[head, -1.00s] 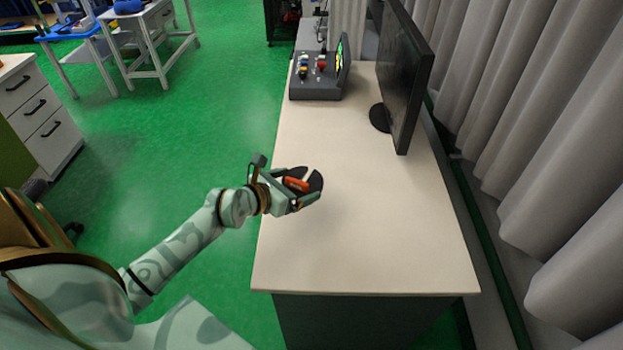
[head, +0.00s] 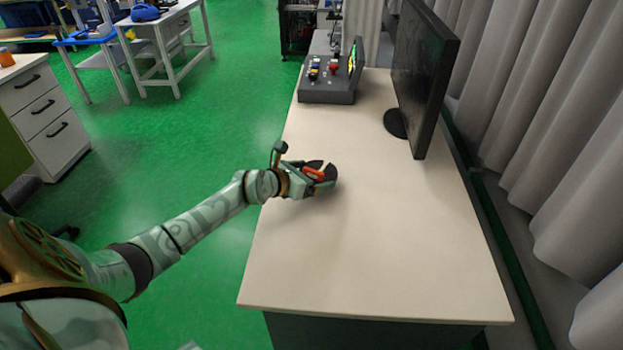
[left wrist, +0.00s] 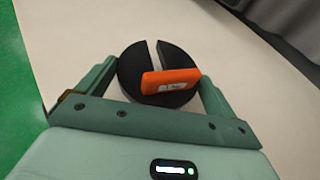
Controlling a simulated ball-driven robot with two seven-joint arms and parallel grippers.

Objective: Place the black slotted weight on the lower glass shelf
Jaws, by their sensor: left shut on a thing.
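The black slotted weight (head: 329,172) is a dark disc with a slot cut in from its rim and an orange block (head: 314,173) on its top. My left gripper (head: 316,180) is shut on the weight over the pale table. In the left wrist view the weight (left wrist: 150,62) sits between the two green fingers, its slot pointing away from the palm. The orange block (left wrist: 171,81) lies across the near part of it and carries a small pale label. I cannot tell whether the weight touches the tabletop. The glass shelf and my right gripper are not in view.
The table (head: 375,240) is clear around the weight. A grey control box (head: 330,85) with coloured buttons stands at its far end, and a black monitor (head: 422,80) at its right edge. Grey curtains (head: 540,130) hang along the right. A white drawer cabinet (head: 42,110) stands at the left.

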